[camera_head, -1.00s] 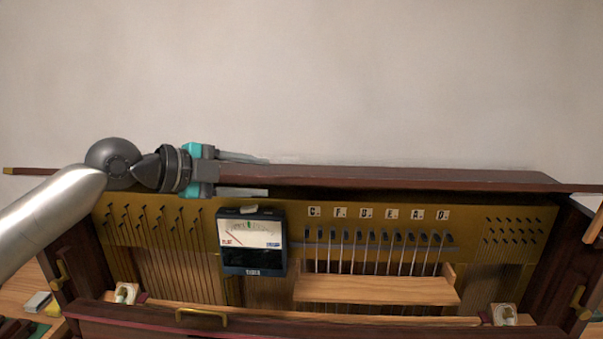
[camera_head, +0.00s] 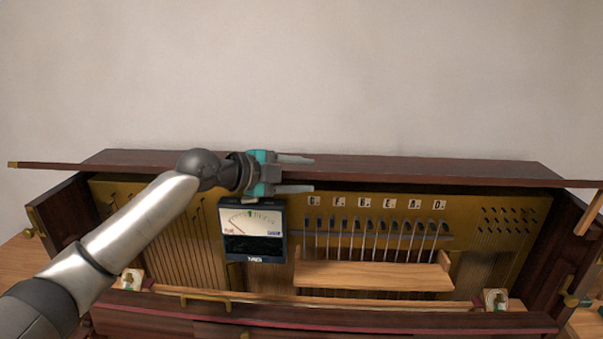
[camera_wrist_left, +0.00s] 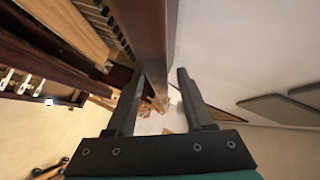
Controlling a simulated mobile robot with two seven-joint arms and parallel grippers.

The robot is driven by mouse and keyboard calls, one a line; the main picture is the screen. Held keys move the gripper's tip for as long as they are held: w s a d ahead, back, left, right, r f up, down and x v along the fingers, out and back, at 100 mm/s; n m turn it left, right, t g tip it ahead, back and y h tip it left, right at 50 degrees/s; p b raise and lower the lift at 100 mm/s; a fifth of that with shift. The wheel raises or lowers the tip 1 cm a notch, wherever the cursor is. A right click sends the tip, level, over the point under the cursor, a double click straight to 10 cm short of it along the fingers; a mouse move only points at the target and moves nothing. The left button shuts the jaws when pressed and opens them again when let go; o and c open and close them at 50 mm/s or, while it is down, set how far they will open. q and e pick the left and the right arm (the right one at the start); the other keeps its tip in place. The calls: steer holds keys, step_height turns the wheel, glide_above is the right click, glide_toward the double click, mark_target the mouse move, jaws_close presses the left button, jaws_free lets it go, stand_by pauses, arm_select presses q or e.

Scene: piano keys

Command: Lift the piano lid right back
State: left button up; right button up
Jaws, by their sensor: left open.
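The piano lid (camera_head: 420,170) is a dark red-brown board along the top back of the open piano, close to the wall. Its exact tilt is hard to tell. My left gripper (camera_head: 297,174) is open at the lid, left of its middle. One finger shows above or behind the board and one in front of it. In the left wrist view the lid (camera_wrist_left: 147,35) runs edge-on between the spread fingers of my left gripper (camera_wrist_left: 160,100). I cannot tell whether either finger touches it. My right gripper is not in view.
A black meter (camera_head: 252,232) stands inside the piano below my left gripper. A row of tuning pins with letter labels and a wooden block (camera_head: 370,275) lie to its right. The pale wall (camera_head: 300,70) is close behind the lid. Brass handles sit on the front panel.

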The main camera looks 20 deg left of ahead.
arm_select(q)
jaws_close()
stand_by(0.4)
stand_by(1.0)
